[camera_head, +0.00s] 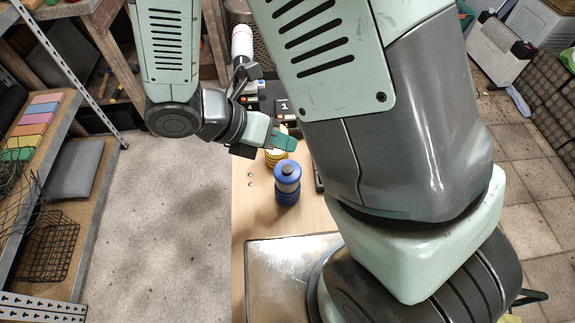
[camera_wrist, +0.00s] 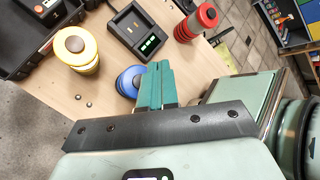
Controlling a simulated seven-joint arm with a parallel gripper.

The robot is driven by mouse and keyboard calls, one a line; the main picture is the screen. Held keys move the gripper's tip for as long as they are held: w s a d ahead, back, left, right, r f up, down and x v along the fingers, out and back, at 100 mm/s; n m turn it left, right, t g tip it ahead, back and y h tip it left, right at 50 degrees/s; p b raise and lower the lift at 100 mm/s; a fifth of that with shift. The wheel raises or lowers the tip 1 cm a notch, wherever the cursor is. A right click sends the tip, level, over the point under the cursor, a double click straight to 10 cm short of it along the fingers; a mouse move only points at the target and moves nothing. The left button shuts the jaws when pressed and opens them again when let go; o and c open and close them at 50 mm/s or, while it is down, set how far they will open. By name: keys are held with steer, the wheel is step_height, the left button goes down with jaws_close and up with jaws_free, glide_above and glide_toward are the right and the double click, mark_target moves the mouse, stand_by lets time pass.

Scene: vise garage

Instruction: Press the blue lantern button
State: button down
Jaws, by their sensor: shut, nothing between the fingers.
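The blue lantern (camera_head: 288,186) stands upright on the wooden table in the head view, with a grey band and a round top that holds its button (camera_head: 288,167). In the wrist view the blue lantern (camera_wrist: 128,84) is partly hidden behind my fingers, and its button cannot be made out clearly. My gripper (camera_head: 290,143) has teal fingers, shut and empty. In the head view the fingertips appear just behind the blue lantern, near the yellow lantern (camera_head: 273,158). My gripper (camera_wrist: 159,66) overlaps the blue lantern's right side in the wrist view. I see no clear contact.
The yellow lantern (camera_wrist: 84,54) and a red lantern (camera_wrist: 197,22) stand nearby. A black charger-like box (camera_wrist: 138,32) with green lights lies between them. A black case (camera_wrist: 30,30) is at the upper left. Small studs lie on the table (camera_head: 243,222). A metal plate (camera_head: 268,270) lies at the front.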

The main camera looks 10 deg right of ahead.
mark_target(283, 169)
steer(key=shift+f, duration=2.45)
steer(key=shift+f, duration=0.1)
steer(key=shift+f, duration=0.3)
steer(key=shift+f, duration=0.45)
stand_by(0.6)
steer(key=shift+r, duration=0.85)
steer(key=shift+r, duration=0.1)
steer(key=shift+r, duration=2.4)
